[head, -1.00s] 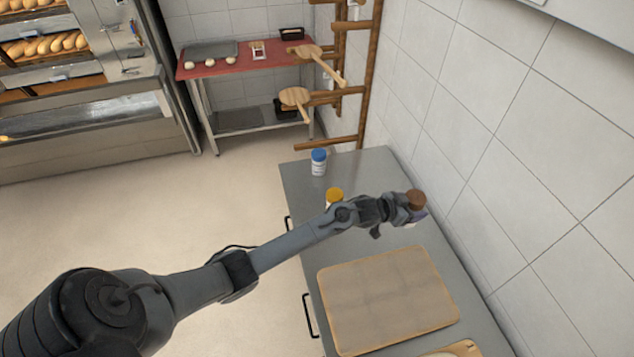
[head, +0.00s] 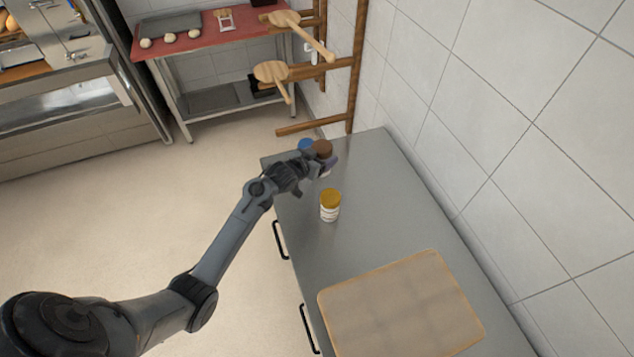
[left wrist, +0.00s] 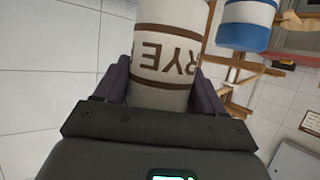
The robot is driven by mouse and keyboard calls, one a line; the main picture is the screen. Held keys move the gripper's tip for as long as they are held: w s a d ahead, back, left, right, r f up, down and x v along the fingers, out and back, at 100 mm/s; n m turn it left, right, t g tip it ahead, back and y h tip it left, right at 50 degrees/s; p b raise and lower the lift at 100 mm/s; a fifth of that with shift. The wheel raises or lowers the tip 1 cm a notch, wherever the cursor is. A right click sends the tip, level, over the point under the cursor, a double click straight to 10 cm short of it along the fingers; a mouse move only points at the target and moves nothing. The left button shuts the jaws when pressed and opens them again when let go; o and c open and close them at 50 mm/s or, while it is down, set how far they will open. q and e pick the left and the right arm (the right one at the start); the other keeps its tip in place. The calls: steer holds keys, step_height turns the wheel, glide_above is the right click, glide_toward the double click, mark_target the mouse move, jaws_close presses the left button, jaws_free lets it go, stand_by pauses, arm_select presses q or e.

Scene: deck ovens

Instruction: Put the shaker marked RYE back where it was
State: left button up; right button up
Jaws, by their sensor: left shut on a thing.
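The shaker marked RYE has a brown lid (head: 322,149) and a white body with brown bands. Its label shows upside down in the left wrist view (left wrist: 168,62). My left gripper (head: 318,165) is shut around the shaker's body, near the far end of the steel counter (head: 385,215). I cannot tell whether its base touches the counter. The blue-lidded shaker (head: 305,145) is just left of it, mostly hidden by my gripper in the head view. It also shows in the left wrist view (left wrist: 246,24). My right gripper is not in view.
A yellow-lidded shaker (head: 330,205) stands on the counter, nearer than the RYE shaker. A wooden board (head: 400,305) lies at the near end. The tiled wall is at right, and a wooden rack with peels (head: 272,73) stands beyond the counter.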

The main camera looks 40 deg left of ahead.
arm_select(q)
step_height(320, 180, down, 4)
steer(key=shift+f, duration=0.1)
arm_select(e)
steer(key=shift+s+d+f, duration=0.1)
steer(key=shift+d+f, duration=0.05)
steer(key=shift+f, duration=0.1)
arm_select(q)
steer(key=shift+f+b, duration=0.4)
steer(key=shift+f, duration=2.3)
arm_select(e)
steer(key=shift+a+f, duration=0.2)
arm_select(q)
steer(key=shift+f, duration=0.2)
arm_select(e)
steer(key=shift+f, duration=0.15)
arm_select(q)
steer(key=o, duration=0.9)
steer(key=shift+r, duration=0.1)
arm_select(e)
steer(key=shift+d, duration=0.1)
